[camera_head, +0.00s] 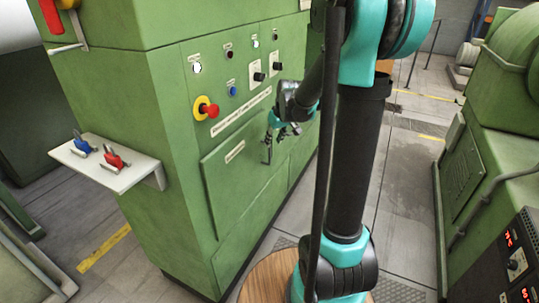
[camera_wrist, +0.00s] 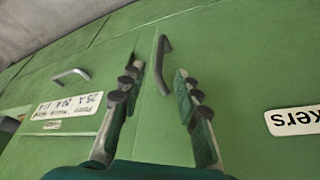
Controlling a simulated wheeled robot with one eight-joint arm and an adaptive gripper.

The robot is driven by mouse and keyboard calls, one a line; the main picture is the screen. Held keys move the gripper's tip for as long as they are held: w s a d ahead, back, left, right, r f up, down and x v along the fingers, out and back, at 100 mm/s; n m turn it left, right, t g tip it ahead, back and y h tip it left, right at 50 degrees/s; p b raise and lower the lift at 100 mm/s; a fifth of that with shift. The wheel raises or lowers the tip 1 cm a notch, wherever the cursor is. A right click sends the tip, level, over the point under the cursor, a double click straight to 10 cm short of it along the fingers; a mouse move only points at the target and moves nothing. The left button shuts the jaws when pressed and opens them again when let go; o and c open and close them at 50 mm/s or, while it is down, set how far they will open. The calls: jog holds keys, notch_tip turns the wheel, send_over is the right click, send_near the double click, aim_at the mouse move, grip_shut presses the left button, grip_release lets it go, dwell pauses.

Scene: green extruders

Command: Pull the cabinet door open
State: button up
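The green cabinet door (camera_head: 232,178) is on the cabinet front, below the control panel, and looks shut. A dark bar handle (camera_head: 267,148) stands near its right edge. My gripper (camera_head: 282,131) is close to the door front beside that handle. In the wrist view my gripper (camera_wrist: 157,72) is open, with one finger on each side of a grey bar handle (camera_wrist: 162,62). The handle lies between and slightly beyond the fingertips, and neither finger visibly touches it. A second grey handle (camera_wrist: 72,75) is farther left in the wrist view.
A red emergency button (camera_head: 207,108) and several knobs sit above the door. A white shelf (camera_head: 108,165) with blue and red padlocks juts from the cabinet's left side. Another green machine (camera_head: 490,130) stands on the right. Grey floor (camera_head: 410,180) lies between.

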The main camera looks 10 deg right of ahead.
aim_at(270, 151)
jog(key=x, duration=1)
jog(key=shift+s, duration=0.1)
grip_shut()
